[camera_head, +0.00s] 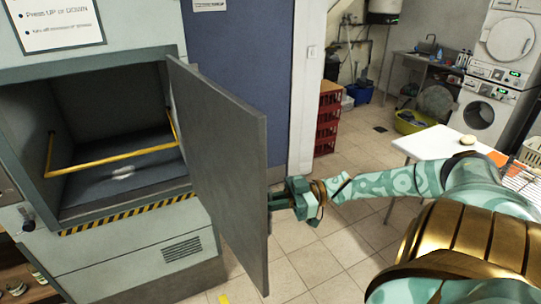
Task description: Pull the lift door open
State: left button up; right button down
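The lift door (222,165) is a flat grey panel standing open, swung out from the right side of the lift opening. I see its inner face and its free edge near me. The lift compartment (110,183) is exposed, with a yellow bar (115,160) across it and a striped sill (130,213). My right gripper (279,200), teal and dark, is at the outer side of the door, close to its free edge. Its fingertips are near or against the door. The outer face and any handle there are hidden, so I cannot tell its grip. My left gripper is out of view.
A white table (420,146) stands at the right, behind my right arm. Red crates (328,118) are stacked by the white pillar beyond the door. Washing machines (484,112) and a yellow tub (411,121) are at the back. Tiled floor is clear around the door.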

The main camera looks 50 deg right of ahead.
jog(key=shift+f, duration=0.15)
jog(key=c, duration=1.6)
grip_release()
jog(key=shift+o, duration=0.2)
jog(key=shift+s, duration=0.1)
jog(key=v, duration=1.6)
jog(key=shift+d, duration=0.15)
